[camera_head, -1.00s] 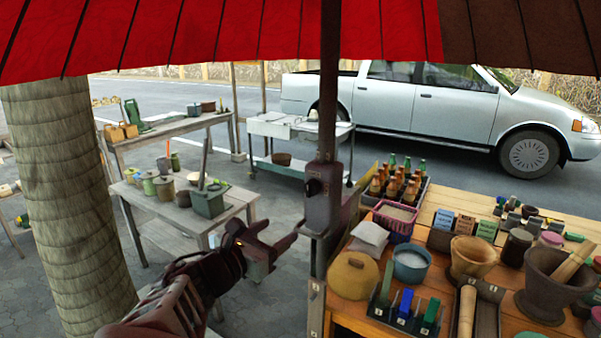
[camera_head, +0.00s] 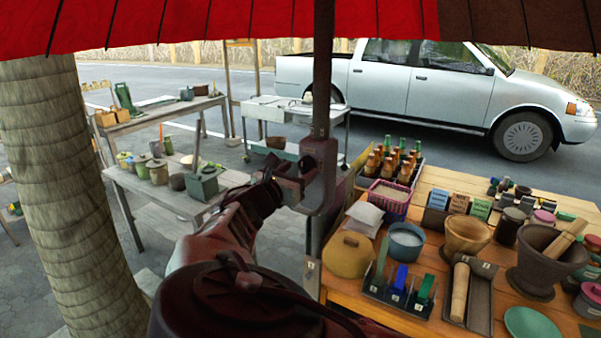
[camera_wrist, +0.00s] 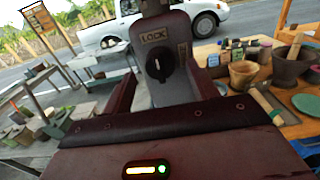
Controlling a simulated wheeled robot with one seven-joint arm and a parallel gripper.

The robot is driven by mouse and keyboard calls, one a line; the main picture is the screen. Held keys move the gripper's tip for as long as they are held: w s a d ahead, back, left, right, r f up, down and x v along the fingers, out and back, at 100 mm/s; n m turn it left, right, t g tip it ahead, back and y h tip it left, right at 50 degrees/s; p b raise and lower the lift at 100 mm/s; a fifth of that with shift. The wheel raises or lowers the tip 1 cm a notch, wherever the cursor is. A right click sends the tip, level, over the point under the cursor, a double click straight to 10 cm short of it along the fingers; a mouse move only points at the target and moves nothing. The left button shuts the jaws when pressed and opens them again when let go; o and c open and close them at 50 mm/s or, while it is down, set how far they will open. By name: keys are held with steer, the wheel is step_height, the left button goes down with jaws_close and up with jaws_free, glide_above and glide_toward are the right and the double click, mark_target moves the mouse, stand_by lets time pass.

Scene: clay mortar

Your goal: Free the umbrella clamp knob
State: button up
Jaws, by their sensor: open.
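The clamp knob (camera_wrist: 160,65) is a black round knob with a ridge and a white mark. It sits on the grey clamp housing (camera_wrist: 172,88) under a LOCK label in the wrist view. In the head view the clamp housing (camera_head: 322,172) is fixed on the dark umbrella pole (camera_head: 323,60). My gripper (camera_head: 297,176) is at the left face of the housing, its jaws open. In the wrist view its dark red fingers stand left and right of the knob, apart from it. In the head view the knob is hidden by the gripper.
A thick trunk (camera_head: 62,190) stands at left. A red umbrella canopy (camera_head: 230,18) hangs overhead. A pickup (camera_head: 430,85) stands behind.

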steer(key=shift+x, duration=1.05)
steer(key=c, duration=1)
